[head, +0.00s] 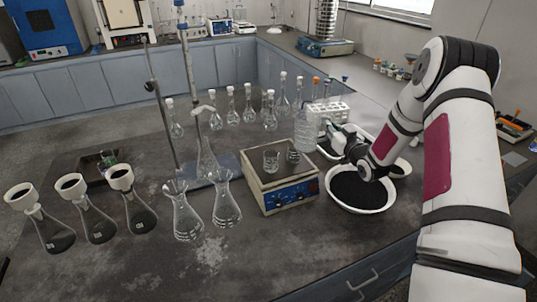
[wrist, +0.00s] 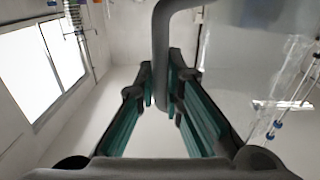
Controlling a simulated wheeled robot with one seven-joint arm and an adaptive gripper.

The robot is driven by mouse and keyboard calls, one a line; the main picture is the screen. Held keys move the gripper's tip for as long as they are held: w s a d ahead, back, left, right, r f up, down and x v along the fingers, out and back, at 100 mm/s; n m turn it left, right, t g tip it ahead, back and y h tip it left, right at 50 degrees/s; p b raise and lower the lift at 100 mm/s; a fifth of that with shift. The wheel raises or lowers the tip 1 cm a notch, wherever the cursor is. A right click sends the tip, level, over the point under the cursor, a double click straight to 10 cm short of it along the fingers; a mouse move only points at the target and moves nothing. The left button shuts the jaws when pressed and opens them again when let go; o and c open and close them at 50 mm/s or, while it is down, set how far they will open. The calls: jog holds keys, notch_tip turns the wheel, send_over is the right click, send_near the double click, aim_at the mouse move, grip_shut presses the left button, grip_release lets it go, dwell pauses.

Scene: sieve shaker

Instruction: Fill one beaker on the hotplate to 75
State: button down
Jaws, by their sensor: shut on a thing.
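The hotplate (head: 281,200), a beige box with a blue front panel, stands mid-table in the head view. Two small glass beakers are on it, a left one (head: 271,161) and a right one (head: 293,153); their fill level is too small to read. A clear jug (head: 307,131) is held upright just behind and right of the beakers. My gripper (head: 329,140) is right of the jug. In the wrist view my gripper (wrist: 166,98) is shut around the jug's grey bent handle (wrist: 161,50), and the translucent jug wall (wrist: 250,75) fills the right side.
A white bowl of black material (head: 358,193) is right of the hotplate, under my arm. Conical flasks (head: 187,221) stand front left. A stand with a flask (head: 206,160) is left of the hotplate. Several stoppered flasks and a white rack (head: 325,112) are behind.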

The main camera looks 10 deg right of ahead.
aim_at(302, 113)
jog(key=shift+a+r, duration=0.1)
jog(key=shift+r, duration=0.05)
jog(key=shift+a+r+n+p, duration=0.3)
jog(key=shift+a+r+n, duration=0.3)
jog(key=shift+r+n, duration=0.45)
jog(key=shift+w+a+r+n+g+h, duration=0.1)
jog(key=shift+a+r+n+g+h, duration=0.25)
jog(key=shift+a+r+n, duration=0.4)
jog(key=shift+w+a+r+n+g+h, duration=0.1)
jog(key=shift+a+r+n, duration=0.25)
jog(key=shift+a+n, duration=0.55)
jog(key=shift+w+a+r+n+g+h, duration=0.15)
jog(key=shift+a+r+n, duration=0.15)
jog(key=shift+a+n, duration=0.55)
jog(key=shift+s+a+r+n+g+h, duration=0.1)
jog(key=shift+a+r+n, duration=0.25)
jog(key=shift+a+n, duration=0.5)
jog(key=shift+f, duration=0.15)
jog(key=shift+a, duration=0.1)
jog(key=shift+w+a+f+n+h, duration=0.15)
jog(key=shift+a+n+h, duration=0.15)
jog(key=shift+a+n, duration=0.7)
dwell(1.8)
